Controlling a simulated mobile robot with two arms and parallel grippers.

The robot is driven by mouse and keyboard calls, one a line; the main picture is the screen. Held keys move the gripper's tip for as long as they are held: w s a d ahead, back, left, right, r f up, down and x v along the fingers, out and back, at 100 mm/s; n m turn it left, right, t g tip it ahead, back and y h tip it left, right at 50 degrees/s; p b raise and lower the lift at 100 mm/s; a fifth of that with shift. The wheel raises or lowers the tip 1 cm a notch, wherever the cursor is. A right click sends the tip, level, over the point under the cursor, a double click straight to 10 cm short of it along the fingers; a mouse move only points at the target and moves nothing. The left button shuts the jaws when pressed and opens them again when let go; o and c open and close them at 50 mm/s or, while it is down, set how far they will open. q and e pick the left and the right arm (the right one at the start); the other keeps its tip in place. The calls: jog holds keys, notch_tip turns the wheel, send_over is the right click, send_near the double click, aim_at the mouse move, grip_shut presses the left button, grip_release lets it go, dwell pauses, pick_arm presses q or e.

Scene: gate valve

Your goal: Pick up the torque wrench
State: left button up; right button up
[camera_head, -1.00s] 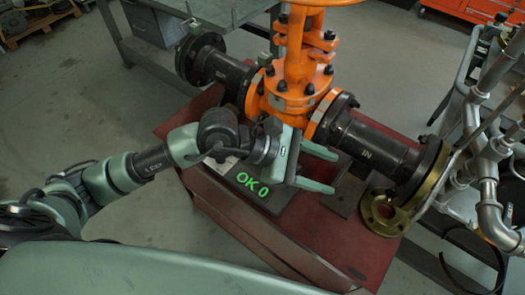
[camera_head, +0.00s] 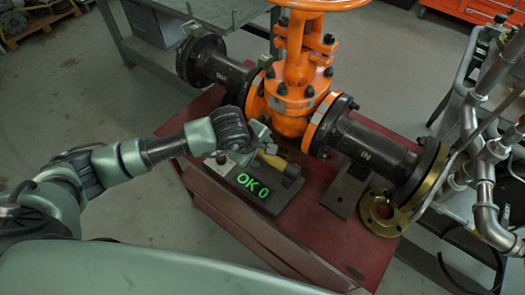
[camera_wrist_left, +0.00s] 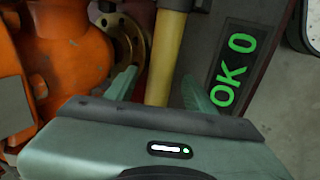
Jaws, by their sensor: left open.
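The torque wrench shows as a yellow handle (camera_wrist_left: 166,52) in the left wrist view. In the head view its yellow handle (camera_head: 271,160) sticks out beside my left wrist, over the black block with the green "OK 0" display. My left gripper (camera_wrist_left: 158,92) is open, with one pale green finger on each side of the handle. I cannot tell whether either finger touches it. In the head view the left gripper (camera_head: 257,138) is mostly hidden behind its own wrist. The wrench's far end is not clear. My right gripper is not in view.
The orange gate valve (camera_head: 298,90) stands close behind my left gripper, with a dark flanged pipe marked "IN" (camera_head: 372,145) to its right. The display block (camera_head: 250,188) lies on the red stand (camera_head: 320,235). A brass flange (camera_head: 381,212) lies at the stand's right.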

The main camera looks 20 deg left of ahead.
pick_arm(q)
jog(key=shift+w+f, duration=0.1)
jog(key=shift+f, duration=0.1)
grip_shut()
dwell(1.2)
jog(key=shift+w+d+r, duration=0.1)
jog(key=shift+r, duration=0.05)
